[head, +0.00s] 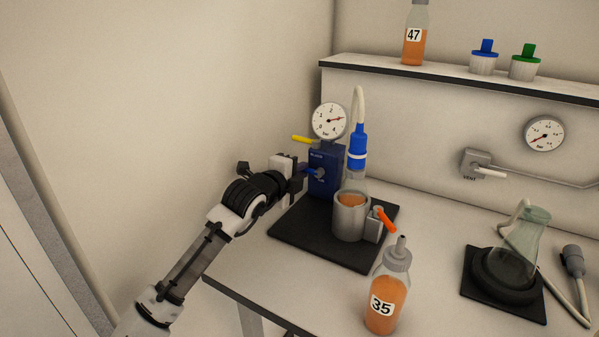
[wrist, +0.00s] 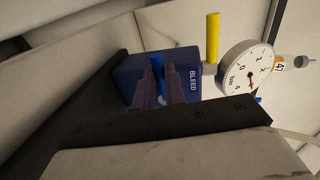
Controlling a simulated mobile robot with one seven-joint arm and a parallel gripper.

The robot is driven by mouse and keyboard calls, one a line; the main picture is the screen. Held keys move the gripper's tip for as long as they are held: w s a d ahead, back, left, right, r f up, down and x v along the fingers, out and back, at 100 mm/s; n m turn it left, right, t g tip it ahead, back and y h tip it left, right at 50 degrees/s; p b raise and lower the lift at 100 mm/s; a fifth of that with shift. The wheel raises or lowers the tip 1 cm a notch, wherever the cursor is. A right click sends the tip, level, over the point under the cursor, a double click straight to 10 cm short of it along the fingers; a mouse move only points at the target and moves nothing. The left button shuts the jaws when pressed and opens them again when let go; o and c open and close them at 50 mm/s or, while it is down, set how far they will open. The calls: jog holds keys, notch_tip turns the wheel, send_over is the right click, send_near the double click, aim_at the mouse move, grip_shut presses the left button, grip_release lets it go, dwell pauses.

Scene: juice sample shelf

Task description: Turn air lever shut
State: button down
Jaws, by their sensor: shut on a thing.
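A dark blue valve box (head: 326,169) stands at the back of a black mat, and it also shows in the wrist view (wrist: 134,74). A yellow lever (head: 304,139) sticks out to the left at its top and shows upright in the wrist view (wrist: 212,38). A blue lever (head: 311,171) is on the box front, on a grey hub. My gripper (head: 300,172) is at the box front, shut on the blue lever. In the wrist view its fingers (wrist: 165,88) stand either side of the blue lever, beside the word BLEED. No label reading air is legible.
A round gauge (head: 329,120) is above the box. A grey cup (head: 350,221) under a blue-capped hose fitting (head: 357,145) stands just right, with an orange lever (head: 386,219) beside it. Bottle 35 (head: 385,293) stands in front. A flask (head: 521,241) is at right.

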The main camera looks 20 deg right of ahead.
jog(key=c, duration=1.5)
grip_release()
jog(key=shift+o, duration=0.2)
jog(key=b+v, duration=0.3)
jog(key=v, duration=1)
jog(key=shift+s+a+b, duration=0.2)
jog(key=shift+a+b, duration=0.1)
jog(key=shift+a, duration=0.05)
